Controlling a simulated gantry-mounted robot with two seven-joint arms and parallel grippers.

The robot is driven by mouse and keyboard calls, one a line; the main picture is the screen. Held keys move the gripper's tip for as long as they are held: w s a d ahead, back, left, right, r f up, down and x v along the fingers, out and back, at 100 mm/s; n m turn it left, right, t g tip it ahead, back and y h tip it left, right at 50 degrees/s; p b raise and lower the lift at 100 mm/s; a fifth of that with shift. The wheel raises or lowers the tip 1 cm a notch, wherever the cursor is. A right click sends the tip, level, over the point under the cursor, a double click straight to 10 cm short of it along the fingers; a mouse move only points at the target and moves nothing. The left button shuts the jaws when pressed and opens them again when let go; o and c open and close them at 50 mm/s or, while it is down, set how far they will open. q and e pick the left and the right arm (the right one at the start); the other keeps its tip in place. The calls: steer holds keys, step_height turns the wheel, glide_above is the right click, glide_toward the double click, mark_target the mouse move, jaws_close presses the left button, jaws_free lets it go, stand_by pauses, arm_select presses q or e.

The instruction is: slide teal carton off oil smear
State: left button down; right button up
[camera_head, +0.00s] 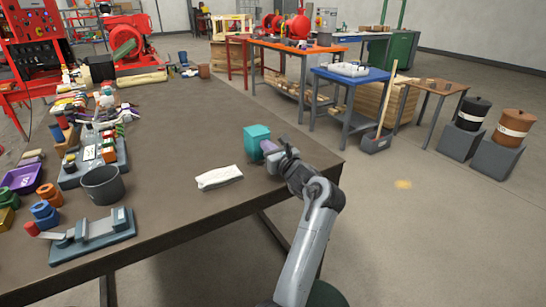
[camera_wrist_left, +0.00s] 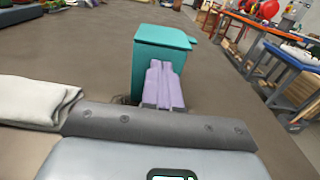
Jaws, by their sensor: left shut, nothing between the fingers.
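The teal carton (camera_head: 256,138) stands upright on the brown table near its right edge. It also shows in the wrist view (camera_wrist_left: 160,52), straight ahead of the fingers. My left gripper (camera_head: 269,147) is shut and empty, its lilac fingers side by side. The fingertips (camera_wrist_left: 164,70) are at the carton's near face; I cannot tell whether they touch it. A small dark patch (camera_wrist_left: 122,99) shows on the table by the carton's lower left in the wrist view; I cannot tell whether it is the oil smear. My right gripper is not in view.
A folded white cloth (camera_head: 219,177) lies left of my gripper. A dark grey cup (camera_head: 101,186) and a grey clamp fixture (camera_head: 95,235) stand farther left, with several parts behind. The table's right edge is close to the carton. The table beyond the carton is mostly clear.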

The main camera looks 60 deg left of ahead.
arm_select(q)
steer(key=a+b, duration=0.2)
steer(key=a, duration=0.7)
steer(key=shift+a+b, duration=0.25)
steer(key=shift+b, duration=0.05)
steer(key=shift+a, duration=0.5)
steer(key=shift+d, duration=0.1)
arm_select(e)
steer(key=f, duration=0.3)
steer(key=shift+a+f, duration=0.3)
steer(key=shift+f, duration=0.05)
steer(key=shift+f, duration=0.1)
